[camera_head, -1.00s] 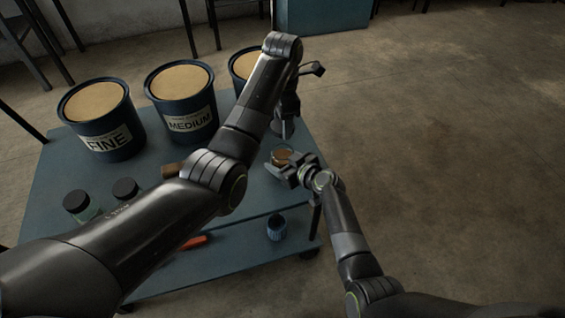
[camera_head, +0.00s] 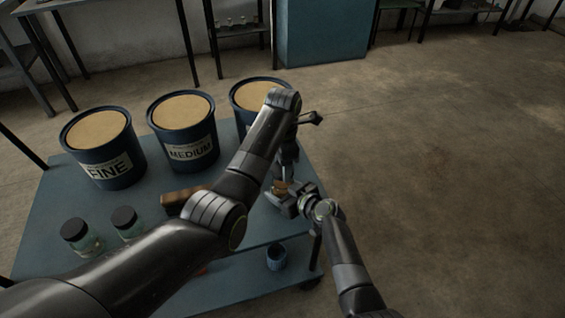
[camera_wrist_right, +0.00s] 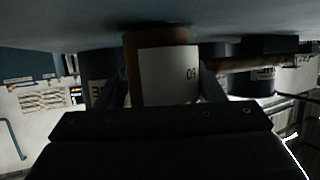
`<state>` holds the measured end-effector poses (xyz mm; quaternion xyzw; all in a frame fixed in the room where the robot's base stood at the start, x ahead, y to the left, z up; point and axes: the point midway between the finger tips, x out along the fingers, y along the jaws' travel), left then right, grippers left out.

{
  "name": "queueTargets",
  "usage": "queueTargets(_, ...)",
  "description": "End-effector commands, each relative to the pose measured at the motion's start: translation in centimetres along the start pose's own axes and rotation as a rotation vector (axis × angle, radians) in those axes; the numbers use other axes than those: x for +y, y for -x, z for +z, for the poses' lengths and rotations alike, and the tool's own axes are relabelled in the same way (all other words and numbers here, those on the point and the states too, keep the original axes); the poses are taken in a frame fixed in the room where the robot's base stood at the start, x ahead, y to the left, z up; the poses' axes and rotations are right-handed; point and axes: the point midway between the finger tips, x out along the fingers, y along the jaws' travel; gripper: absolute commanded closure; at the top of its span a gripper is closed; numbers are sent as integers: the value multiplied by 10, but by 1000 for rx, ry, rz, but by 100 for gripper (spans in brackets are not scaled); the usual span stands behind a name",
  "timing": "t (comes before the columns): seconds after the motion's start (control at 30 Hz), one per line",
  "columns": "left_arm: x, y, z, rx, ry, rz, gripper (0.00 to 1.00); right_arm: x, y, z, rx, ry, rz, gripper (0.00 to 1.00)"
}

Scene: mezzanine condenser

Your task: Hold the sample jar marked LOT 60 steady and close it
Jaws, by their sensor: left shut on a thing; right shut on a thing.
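The amber sample jar (camera_head: 281,187) stands near the right edge of the blue cart top. My right gripper (camera_head: 285,195) is shut around its side. In the right wrist view, which is upside down, the jar (camera_wrist_right: 165,72) sits between both fingers, its white label partly readable as two digits. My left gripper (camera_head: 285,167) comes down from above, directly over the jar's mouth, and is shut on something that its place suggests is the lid. That piece is mostly hidden, and I cannot tell whether it touches the rim.
Drums marked FINE (camera_head: 104,150) and MEDIUM (camera_head: 184,130), and a third drum (camera_head: 256,93), stand along the back. Two dark-capped jars (camera_head: 82,238) (camera_head: 127,223) and a brown block (camera_head: 180,201) are at left. A blue cup (camera_head: 277,257) sits on the lower shelf.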

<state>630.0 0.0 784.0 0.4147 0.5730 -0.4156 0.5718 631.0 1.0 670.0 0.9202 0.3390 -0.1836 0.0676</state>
Motion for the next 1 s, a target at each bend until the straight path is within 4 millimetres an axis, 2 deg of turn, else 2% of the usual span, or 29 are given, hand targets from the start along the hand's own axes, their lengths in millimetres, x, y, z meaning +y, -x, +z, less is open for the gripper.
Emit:
queueTargets(0.17,0,-1,0,0,0,0,67,0,0,0,-1,0,0,78)
queueTargets(0.5,0,-17,0,-1,0,0,67,0,0,0,-1,0,0,78)
queueTargets(1.0,0,-18,0,0,0,0,67,0,0,0,-1,0,0,78)
